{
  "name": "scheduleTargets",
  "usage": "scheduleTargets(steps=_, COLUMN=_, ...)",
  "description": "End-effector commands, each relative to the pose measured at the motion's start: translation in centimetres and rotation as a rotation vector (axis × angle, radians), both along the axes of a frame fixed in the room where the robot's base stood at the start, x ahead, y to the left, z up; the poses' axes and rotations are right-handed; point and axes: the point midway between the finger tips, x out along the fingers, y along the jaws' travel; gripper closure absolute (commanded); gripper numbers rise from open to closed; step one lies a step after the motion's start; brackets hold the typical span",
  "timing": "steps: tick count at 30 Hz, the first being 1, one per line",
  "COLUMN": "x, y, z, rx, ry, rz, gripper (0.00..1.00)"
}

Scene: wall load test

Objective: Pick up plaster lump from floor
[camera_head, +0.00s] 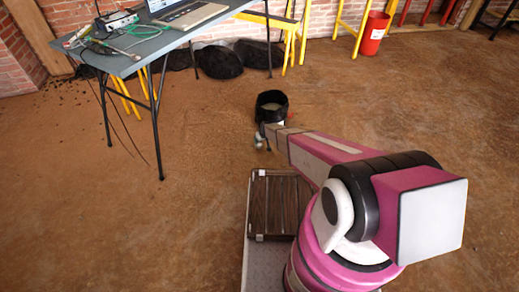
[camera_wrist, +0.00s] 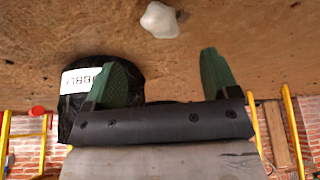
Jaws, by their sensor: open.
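The plaster lump (camera_wrist: 160,20) is a small white, rounded piece on the brown floor, at the top middle of the wrist view. My gripper (camera_wrist: 160,60) is open, with two green fingers spread apart and nothing between them. The lump lies beyond the fingertips, roughly in line with the gap and apart from both fingers. In the head view my arm reaches away from me to the floor area by a black bucket. I cannot clearly tell the lump from my arm's end there.
The black bucket (camera_head: 271,101) stands by my arm's end; its labelled side (camera_wrist: 74,105) shows beside the left finger in the wrist view. A table (camera_head: 150,46) with a laptop (camera_head: 187,13) stands at upper left. A red bucket (camera_head: 374,34) is far back. Floor to the right is clear.

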Motion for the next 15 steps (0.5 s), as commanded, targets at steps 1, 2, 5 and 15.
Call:
scheduleTargets(steps=1, x=0.3, y=0.1, z=-0.5, rx=0.0, ry=0.0, rz=0.0, gripper=0.19)
scheduleTargets(steps=2, x=0.4, y=0.2, z=-0.8, rx=-0.001, ry=0.001, rz=0.0, gripper=0.19)
scheduleTargets(steps=5, x=0.9, y=0.4, z=-2.2, rx=0.0, ry=0.001, rz=-0.001, gripper=0.19)
scheduleTargets(steps=15, x=1.9, y=1.0, z=-5.1, rx=0.0, ry=0.001, rz=-0.002, gripper=0.19)
